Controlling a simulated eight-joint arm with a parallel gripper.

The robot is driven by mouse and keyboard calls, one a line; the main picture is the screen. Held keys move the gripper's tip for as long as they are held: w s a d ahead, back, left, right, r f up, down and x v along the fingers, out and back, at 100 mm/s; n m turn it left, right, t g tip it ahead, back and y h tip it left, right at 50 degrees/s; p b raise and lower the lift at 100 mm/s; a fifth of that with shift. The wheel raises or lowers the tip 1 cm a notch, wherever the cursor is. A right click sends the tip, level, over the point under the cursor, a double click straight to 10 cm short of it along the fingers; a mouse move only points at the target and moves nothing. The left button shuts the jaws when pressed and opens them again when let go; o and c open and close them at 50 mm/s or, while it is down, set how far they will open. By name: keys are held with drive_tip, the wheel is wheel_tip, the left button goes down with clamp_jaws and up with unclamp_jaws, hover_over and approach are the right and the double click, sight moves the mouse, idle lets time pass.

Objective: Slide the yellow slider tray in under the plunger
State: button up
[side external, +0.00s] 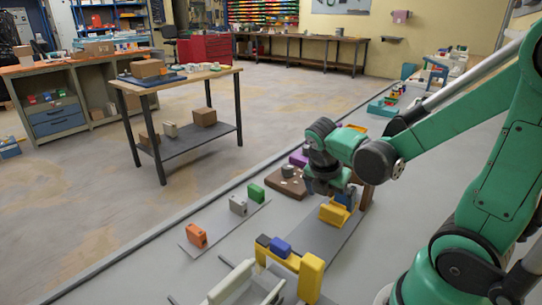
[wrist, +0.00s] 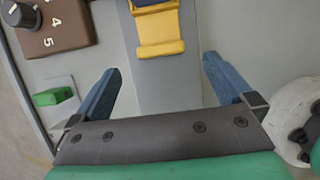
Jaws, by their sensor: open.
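The yellow slider tray (side external: 334,213) lies on a long grey strip (side external: 318,238) below my gripper in the side view. In the wrist view the tray (wrist: 160,34) is at the top centre, with a dark blue part at its far end. My gripper (wrist: 165,86) is open, its two blue fingers wide apart over the strip. The tray is beyond the fingertips, not between them. In the side view my gripper (side external: 327,187) hangs close above and behind the tray. I cannot make out the plunger; a brown post (side external: 365,196) stands beside the tray, partly hidden by my arm.
A brown box with a numbered dial (wrist: 52,22) is left of the strip. A green block (wrist: 54,96), a grey block (side external: 238,205) and an orange block (side external: 196,236) stand left. A yellow frame (side external: 311,277) with a blue block (side external: 281,246) is in front.

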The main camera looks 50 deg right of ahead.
sight(332, 209)
drive_tip(key=shift+x, duration=2.6)
